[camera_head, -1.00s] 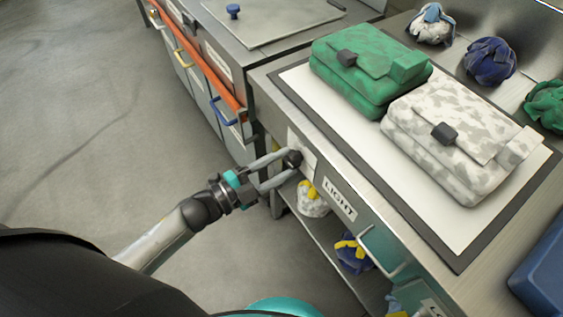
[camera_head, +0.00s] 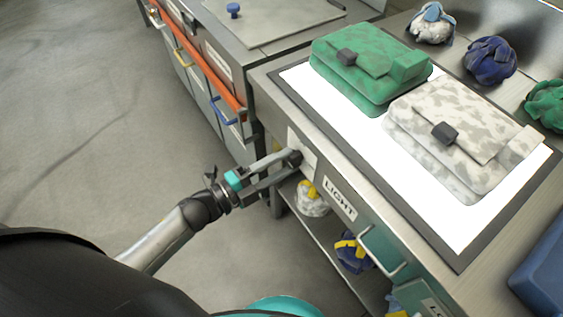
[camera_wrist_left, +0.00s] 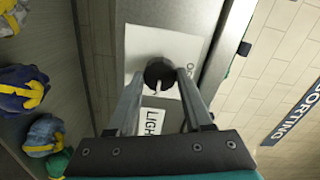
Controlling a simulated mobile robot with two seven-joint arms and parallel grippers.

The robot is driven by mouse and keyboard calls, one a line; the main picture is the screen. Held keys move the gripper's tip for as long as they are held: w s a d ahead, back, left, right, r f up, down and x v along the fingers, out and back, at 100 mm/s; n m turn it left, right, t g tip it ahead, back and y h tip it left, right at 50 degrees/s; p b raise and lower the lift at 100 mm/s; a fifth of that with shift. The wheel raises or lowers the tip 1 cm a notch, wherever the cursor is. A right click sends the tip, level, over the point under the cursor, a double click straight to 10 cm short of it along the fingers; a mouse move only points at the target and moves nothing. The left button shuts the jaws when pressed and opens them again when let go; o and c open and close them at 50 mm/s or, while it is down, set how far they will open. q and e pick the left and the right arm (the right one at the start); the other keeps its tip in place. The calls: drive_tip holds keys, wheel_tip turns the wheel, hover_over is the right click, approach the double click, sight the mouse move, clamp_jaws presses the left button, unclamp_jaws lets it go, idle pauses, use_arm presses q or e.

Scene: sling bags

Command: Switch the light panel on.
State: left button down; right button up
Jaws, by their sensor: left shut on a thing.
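The light panel (camera_head: 291,79) is set in the table top and glows bright white. A green bag (camera_head: 365,72) and a white-grey mottled bag (camera_head: 458,138) lie on it. The dark round knob (camera_head: 296,157) is on a pale plate on the table's front, beside the "LIGHT" label (camera_head: 340,198). My left gripper (camera_head: 291,158) is shut on the knob. In the left wrist view the knob (camera_wrist_left: 158,73) sits between the fingertips, with a white pointer mark on its face. Part of the plate's lettering is hidden. My right gripper is not in view.
Rolled bags in white-blue, navy (camera_head: 490,61) and green stand at the table's back. A blue bin (camera_head: 540,262) is at the right edge. A drawer handle (camera_head: 382,255) juts out right of the label. More rolled bags lie on the shelf below. The floor at left is clear.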

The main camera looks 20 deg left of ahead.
use_arm(q)
drive_tip(key=shift+c, duration=1.5)
unclamp_jaws()
drive_tip(key=shift+s, duration=0.1)
drive_tip(key=p+v, duration=0.1)
drive_tip(key=v, duration=1.4)
drive_tip(key=shift+p, duration=0.3)
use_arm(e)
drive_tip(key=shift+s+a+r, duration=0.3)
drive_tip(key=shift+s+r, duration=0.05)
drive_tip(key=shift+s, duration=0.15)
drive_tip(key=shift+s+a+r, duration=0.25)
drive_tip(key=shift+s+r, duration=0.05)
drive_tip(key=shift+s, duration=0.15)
use_arm(q)
drive_tip(key=shift+a, duration=0.1)
